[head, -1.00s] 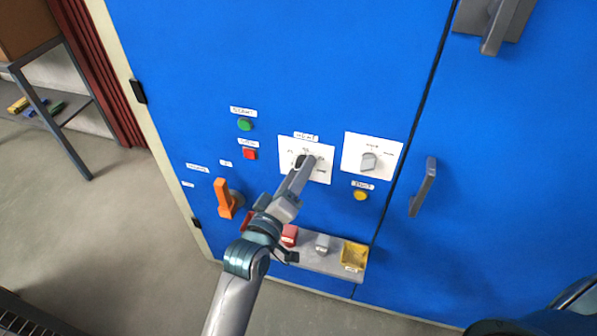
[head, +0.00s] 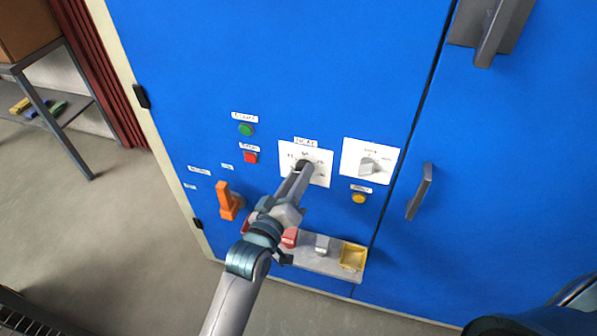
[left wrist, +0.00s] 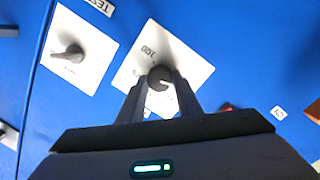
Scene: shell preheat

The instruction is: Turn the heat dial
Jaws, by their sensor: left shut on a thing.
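The heat dial is a dark round knob (left wrist: 160,77) on a white plate (head: 321,155) in the blue cabinet front. It shows between the fingers in the left wrist view, with a pale mark on it. My left gripper (head: 302,170) comes from below and is shut on the knob; the fingers hide part of it in the head view. In the left wrist view the fingers (left wrist: 160,100) stand on both sides of the knob. My right gripper does not show.
To the left are a green button (head: 246,129), a red button (head: 251,157) and an orange lever (head: 226,200). A shelf (head: 327,270) with a yellow tray (head: 352,257) juts out below.

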